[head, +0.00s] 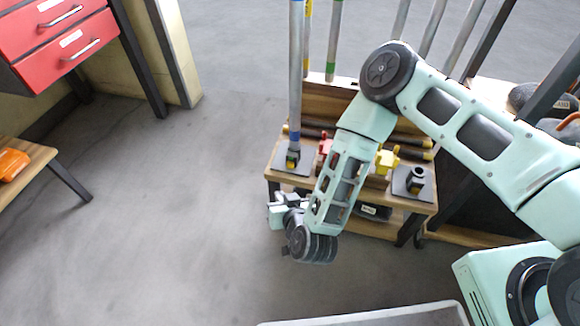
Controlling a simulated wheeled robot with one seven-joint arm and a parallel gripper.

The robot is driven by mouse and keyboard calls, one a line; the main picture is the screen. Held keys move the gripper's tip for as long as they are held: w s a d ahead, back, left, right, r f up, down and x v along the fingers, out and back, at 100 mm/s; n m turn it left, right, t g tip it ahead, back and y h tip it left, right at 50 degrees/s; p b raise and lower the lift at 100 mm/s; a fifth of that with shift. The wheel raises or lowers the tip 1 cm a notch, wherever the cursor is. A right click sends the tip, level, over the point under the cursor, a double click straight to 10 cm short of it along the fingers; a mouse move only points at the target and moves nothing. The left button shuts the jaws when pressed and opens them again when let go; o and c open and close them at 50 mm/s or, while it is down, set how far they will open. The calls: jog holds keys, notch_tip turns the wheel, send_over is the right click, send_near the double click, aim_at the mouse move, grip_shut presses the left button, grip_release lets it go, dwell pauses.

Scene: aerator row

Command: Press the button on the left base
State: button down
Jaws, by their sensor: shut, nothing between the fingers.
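The left base (279,162) is a dark flat plate at the left end of a low wooden table. A blue-banded metal pole (296,75) stands upright in its socket. A small yellow and black part (292,157) shows low on that socket; the button itself is too small to make out. The right base (427,188) is a similar plate with an empty-looking black socket (416,176). My gripper (277,212) is shut and empty, in front of the table's front left corner, nearer the camera than the left base and apart from it in the picture.
My forearm hides the table's middle. Red (325,146) and yellow (388,160) parts stand between the bases, with dark rods behind. More poles rise behind. A red drawer cabinet (60,40) and a wooden bench (22,165) are at left. The floor left of the table is clear.

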aim_at(287, 167)
jog(key=w, duration=0.1)
jog(key=w+d+b, duration=0.1)
jog(key=w, duration=0.1)
jog(key=w+d, duration=0.1)
jog(key=w, duration=0.1)
jog(key=shift+w+b, duration=0.15)
jog(key=shift+b, duration=0.15)
jog(key=shift+w+d, duration=0.25)
jog(key=shift+w, duration=0.55)
jog(key=shift+w, duration=0.2)
dwell(1.0)
jog(key=shift+w+d+p, duration=0.15)
jog(key=shift+w+p, duration=0.05)
jog(key=shift+p, duration=0.1)
jog(key=shift+w+d, duration=0.2)
jog(key=shift+w, duration=0.4)
dwell(1.0)
jog(key=shift+s+a+p, duration=0.2)
jog(key=shift+s+p, duration=0.05)
jog(key=shift+s, duration=0.25)
jog(key=shift+s+a+p, duration=0.15)
jog(key=shift+s+p, duration=0.1)
jog(key=shift+s, duration=0.2)
jog(key=shift+s+a+p, duration=0.3)
jog(key=shift+s, duration=0.5)
jog(key=shift+s+a+p, duration=0.25)
jog(key=shift+s, duration=0.55)
jog(key=shift+s+a+p, duration=0.3)
jog(key=shift+s, duration=0.5)
